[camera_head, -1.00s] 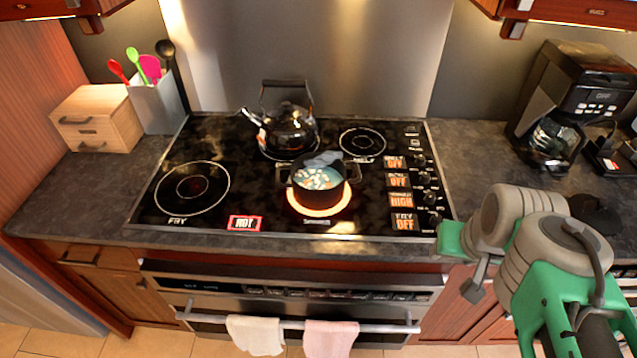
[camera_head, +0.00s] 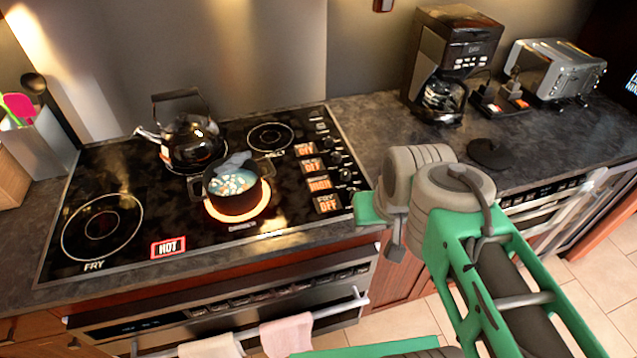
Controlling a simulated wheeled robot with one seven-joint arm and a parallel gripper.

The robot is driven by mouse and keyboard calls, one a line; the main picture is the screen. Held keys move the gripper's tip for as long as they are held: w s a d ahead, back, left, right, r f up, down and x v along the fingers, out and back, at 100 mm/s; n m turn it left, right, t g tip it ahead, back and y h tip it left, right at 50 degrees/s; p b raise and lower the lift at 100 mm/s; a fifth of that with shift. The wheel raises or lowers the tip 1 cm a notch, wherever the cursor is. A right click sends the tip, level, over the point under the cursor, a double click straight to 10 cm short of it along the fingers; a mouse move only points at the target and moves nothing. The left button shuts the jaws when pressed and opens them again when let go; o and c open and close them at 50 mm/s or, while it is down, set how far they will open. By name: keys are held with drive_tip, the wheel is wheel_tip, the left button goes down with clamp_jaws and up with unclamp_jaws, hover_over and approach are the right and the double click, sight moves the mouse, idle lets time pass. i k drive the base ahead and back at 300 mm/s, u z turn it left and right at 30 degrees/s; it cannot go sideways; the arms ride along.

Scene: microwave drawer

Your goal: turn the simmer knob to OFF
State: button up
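The black cooktop (camera_head: 140,181) has a column of dark knobs along its right edge, beside orange-lettered labels. The third label down (camera_head: 319,184) reads HIGH; the others read OFF. The knob beside it (camera_head: 345,174) is small and dark, and its pointer is too small to read. A black pot (camera_head: 236,205) with pale pieces in bluish liquid stands on a glowing orange burner. The green end of my arm, where my gripper (camera_head: 367,208) is, shows just right of the cooktop's front right corner, apart from the knobs. Its fingers cannot be made out.
A kettle (camera_head: 192,143) stands on the back burner. A red-framed HOT sign (camera_head: 168,247) shows on the front of the cooktop. A coffee maker (camera_head: 447,65) and toaster (camera_head: 556,70) stand on the right counter. A black disc (camera_head: 490,153) lies nearer; bare counter surrounds it.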

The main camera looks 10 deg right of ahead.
sight(345, 177)
drive_tip(key=k, duration=1.2)
drive_tip(key=z, duration=0.8)
drive_tip(key=i, duration=1.7)
drive_tip(key=u, duration=1.15)
drive_tip(key=i, duration=0.4)
drive_tip(key=u, duration=0.35)
